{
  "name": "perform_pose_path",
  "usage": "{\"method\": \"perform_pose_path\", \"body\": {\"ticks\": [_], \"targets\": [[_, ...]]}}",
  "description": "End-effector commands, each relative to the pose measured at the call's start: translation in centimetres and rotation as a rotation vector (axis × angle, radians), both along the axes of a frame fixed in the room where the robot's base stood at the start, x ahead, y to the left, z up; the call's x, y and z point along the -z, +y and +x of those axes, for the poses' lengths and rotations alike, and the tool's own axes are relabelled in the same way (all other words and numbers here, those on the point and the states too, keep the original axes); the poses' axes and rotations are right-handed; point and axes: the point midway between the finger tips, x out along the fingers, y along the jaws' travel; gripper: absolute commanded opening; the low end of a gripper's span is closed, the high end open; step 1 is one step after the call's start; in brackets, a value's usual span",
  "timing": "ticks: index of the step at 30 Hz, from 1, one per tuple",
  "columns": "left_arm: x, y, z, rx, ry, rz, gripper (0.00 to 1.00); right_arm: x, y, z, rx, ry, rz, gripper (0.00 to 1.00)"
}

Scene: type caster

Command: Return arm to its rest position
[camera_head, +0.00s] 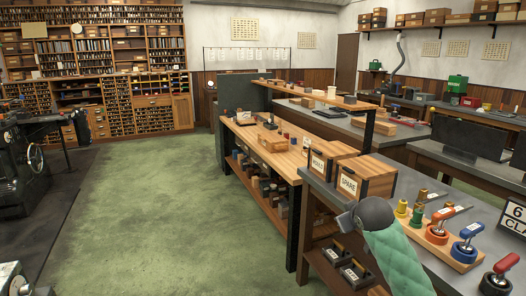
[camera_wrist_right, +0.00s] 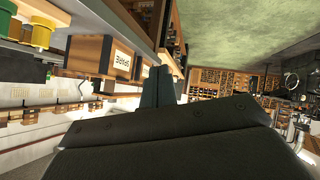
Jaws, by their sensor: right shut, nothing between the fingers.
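My right arm comes in at the bottom right of the head view, with a green padded sleeve and a dark wrist. My right gripper (camera_head: 345,221) points left, beside the near end of the bench and in front of the wooden box marked SPARE (camera_head: 349,184). In the right wrist view the gripper's fingers (camera_wrist_right: 157,88) are together and hold nothing. The SPARE box (camera_wrist_right: 121,63) appears turned there, beyond the fingers. My left arm and gripper are not in view.
A second labelled box (camera_head: 319,160) stands beside the SPARE box. A shelf below holds dark blocks (camera_head: 353,274). The green floor (camera_head: 160,220) at left is clear.

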Motion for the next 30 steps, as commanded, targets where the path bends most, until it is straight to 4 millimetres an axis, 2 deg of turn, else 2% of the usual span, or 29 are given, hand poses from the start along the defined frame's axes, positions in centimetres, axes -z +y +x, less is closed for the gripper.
{"method": "perform_pose_path", "body": {"ticks": [1,9,30], "targets": [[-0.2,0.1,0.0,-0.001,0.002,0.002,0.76,1.4,0.8,-1.6,0.003,0.017,0.005,0.0],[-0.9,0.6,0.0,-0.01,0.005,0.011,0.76,7.6,3.7,-9.4,0.025,0.098,0.032,0.0],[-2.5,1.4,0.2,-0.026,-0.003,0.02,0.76,21.3,9.2,-29.3,0.058,0.383,0.186,0.0]]}}
